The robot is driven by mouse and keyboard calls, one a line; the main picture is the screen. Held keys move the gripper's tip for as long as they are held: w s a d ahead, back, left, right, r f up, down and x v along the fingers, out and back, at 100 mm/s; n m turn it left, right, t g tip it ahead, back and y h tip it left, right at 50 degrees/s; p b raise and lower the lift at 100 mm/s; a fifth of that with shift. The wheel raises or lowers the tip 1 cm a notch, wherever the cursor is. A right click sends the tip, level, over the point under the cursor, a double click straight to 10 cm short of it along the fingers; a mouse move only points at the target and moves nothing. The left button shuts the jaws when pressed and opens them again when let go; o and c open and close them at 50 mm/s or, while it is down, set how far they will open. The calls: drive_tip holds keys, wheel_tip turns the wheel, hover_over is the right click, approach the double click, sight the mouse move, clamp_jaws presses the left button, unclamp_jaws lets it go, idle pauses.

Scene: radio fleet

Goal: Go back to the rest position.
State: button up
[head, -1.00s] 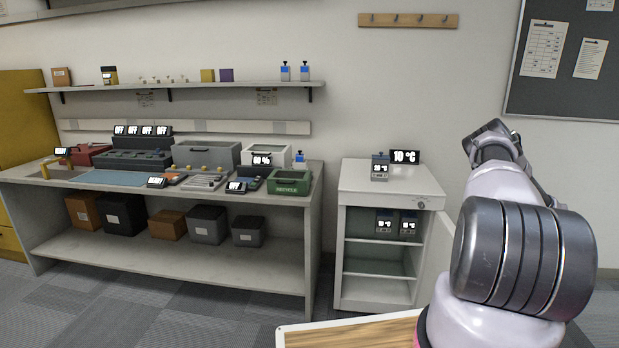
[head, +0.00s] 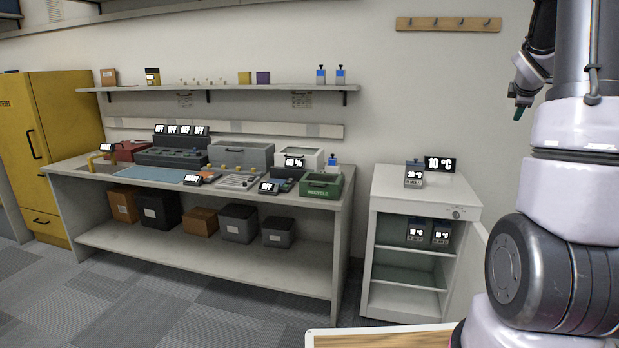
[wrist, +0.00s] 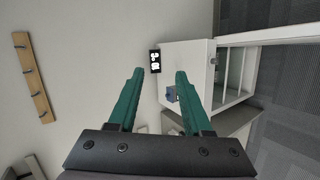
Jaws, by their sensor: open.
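My gripper (head: 519,110) is raised high at the right of the head view, above and to the right of the white cabinet. In the wrist view its two green fingers (wrist: 155,98) stand apart with nothing held between them. The white cabinet (head: 405,191) has its door open. A blue-grey device with a small display (head: 414,174) stands on its top, beside a sign reading 10 °C (head: 440,164). In the wrist view the device (wrist: 171,94) shows past the right finger, well away from the gripper.
A long workbench (head: 110,235) holds several units and a green recycle bin (head: 321,187). Dark and brown boxes sit on its lower shelf. A wall shelf (head: 225,89) and a wooden hook rail (head: 448,24) are on the wall. A yellow cabinet (head: 35,150) stands at left. Grey carpet lies in front.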

drive_tip(key=s+a+r+m+g+y, duration=0.1)
drive_tip(key=s+a+r+m+y, duration=0.1)
drive_tip(key=s+a+m, duration=0.65)
drive_tip(key=s+a+r+m+y, duration=0.25)
drive_tip(key=s+a, duration=0.35)
drive_tip(key=a, duration=0.8)
drive_tip(key=s+a+f+m+g+y, duration=0.1)
drive_tip(key=s+a+m+y, duration=0.3)
drive_tip(key=s+a, duration=1.1)
drive_tip(key=shift+s+a+f+m+g, duration=0.4)
drive_tip(key=shift+s+f, duration=0.5)
